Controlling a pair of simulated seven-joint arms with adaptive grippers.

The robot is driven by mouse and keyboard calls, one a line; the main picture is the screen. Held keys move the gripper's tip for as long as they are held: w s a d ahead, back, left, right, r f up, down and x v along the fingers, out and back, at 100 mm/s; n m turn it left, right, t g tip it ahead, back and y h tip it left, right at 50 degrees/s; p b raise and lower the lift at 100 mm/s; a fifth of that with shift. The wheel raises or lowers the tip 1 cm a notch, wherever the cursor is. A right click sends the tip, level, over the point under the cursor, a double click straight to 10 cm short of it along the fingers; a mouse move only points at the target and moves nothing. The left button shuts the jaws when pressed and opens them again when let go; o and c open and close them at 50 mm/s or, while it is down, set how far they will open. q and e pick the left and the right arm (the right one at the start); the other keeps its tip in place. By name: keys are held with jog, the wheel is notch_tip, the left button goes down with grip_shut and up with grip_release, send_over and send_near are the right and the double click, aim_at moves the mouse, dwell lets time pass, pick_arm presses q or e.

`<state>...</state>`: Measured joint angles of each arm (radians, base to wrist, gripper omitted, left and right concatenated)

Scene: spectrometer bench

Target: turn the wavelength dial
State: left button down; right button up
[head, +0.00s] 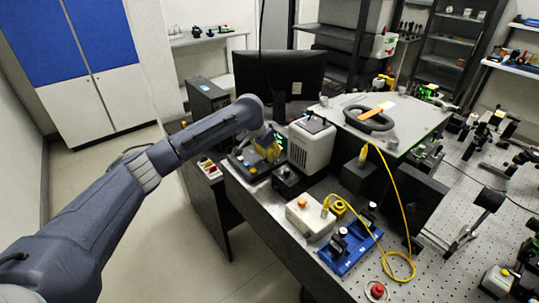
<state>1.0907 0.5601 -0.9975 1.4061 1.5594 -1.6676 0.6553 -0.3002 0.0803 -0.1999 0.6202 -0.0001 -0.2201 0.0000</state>
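My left arm reaches in from the left, and its wrist end is over the back left of the bench. My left gripper (268,150) is small and dark there, close to a low dark device with yellow parts (248,160). I cannot tell whether its fingers are open, shut or touching anything. A grey-white box instrument (312,148) stands just right of the gripper. I cannot make out a wavelength dial for certain. My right gripper is not in view.
A white box with an orange knob (310,217) and a blue tray (350,247) stand nearer on the bench. A yellow cable (402,205) loops down the right side. A monitor (280,75) stands behind. Optics fill the perforated table (465,180) at right.

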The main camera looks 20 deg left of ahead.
pick_arm(q)
jog(key=shift+d+r+n, duration=0.1)
jog(key=shift+r+n, duration=0.05)
jog(key=shift+n, duration=0.25)
jog(key=c, duration=1.7)
grip_release()
jog(key=shift+w, duration=0.15)
jog(key=o, duration=0.5)
jog(key=v, duration=1.1)
jog(key=shift+s+r, duration=0.3)
jog(key=shift+s, duration=0.05)
